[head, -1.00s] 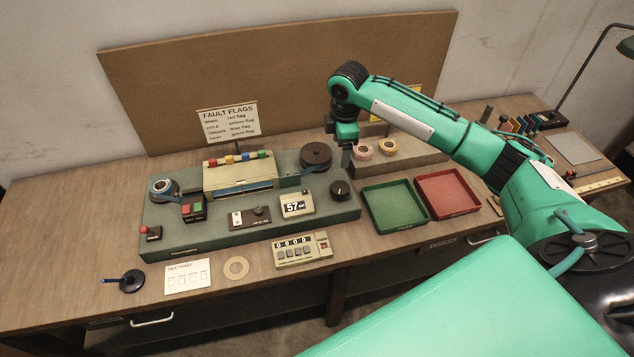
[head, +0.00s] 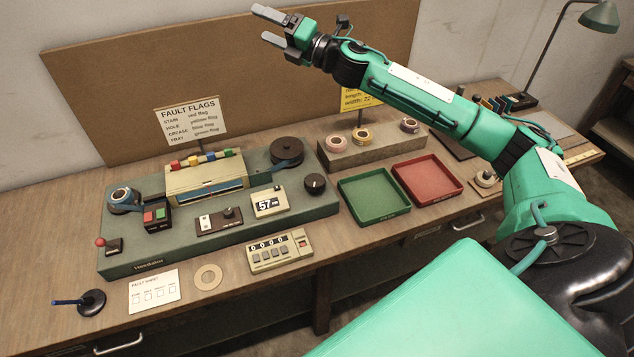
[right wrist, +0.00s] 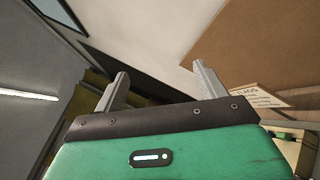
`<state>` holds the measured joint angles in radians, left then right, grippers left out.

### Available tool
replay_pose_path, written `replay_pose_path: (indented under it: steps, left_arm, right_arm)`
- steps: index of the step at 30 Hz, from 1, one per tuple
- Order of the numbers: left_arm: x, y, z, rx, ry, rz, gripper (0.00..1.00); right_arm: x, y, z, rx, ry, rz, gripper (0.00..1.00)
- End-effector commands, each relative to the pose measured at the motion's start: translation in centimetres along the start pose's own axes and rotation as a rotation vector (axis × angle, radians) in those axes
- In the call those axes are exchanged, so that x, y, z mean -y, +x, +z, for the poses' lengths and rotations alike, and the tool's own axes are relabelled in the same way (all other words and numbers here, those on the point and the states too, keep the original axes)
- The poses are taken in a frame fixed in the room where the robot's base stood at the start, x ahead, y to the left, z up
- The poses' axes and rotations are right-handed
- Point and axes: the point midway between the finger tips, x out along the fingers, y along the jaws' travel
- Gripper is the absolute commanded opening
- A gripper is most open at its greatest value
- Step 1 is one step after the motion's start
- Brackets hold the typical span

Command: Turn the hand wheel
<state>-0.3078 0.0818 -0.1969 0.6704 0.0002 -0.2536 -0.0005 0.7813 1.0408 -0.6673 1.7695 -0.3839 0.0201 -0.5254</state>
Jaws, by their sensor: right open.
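The tape winding machine (head: 250,225) is a grey-green base on the table. A black round knob (head: 315,184) stands at its right end and looks like the hand wheel. A dark reel (head: 287,152) sits behind it to the left, and a blue tape roll (head: 124,199) is at the left end. My right gripper (head: 267,25) is open and empty, raised high in front of the brown board and pointing left, well apart from the knob. Its two spread fingers also show in the right wrist view (right wrist: 162,84). My left gripper is not in view.
A green tray (head: 374,222) and a red tray (head: 457,187) lie right of the machine. Behind them a block (head: 345,155) carries tape rolls. A counter box (head: 279,251) stands in front. The brown board (head: 100,90) rises behind the table, and a lamp (head: 600,16) stands far right.

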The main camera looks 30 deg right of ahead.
Motion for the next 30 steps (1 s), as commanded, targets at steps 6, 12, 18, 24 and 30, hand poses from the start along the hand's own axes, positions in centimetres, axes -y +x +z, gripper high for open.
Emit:
replay_pose_path:
  steps: [6,12,18,24,30]
  left_arm:
    - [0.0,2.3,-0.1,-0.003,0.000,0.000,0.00]
    - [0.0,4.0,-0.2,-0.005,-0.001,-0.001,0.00]
    - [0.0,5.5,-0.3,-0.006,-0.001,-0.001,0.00]
    - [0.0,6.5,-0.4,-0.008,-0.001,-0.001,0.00]
    - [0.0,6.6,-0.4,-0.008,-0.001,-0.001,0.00]
  right_arm:
    - [-0.6,-3.1,-6.9,-0.368,-0.328,0.125,0.74]
    - [3.0,-8.1,-12.1,-0.744,-0.605,0.101,0.74]
    - [9.0,-14.7,-13.8,-1.122,-0.832,-0.063,0.74]
    - [13.3,-20.2,-12.4,-1.385,-0.951,-0.272,0.74]
    - [14.6,-22.3,-11.5,-1.478,-0.983,-0.367,0.74]
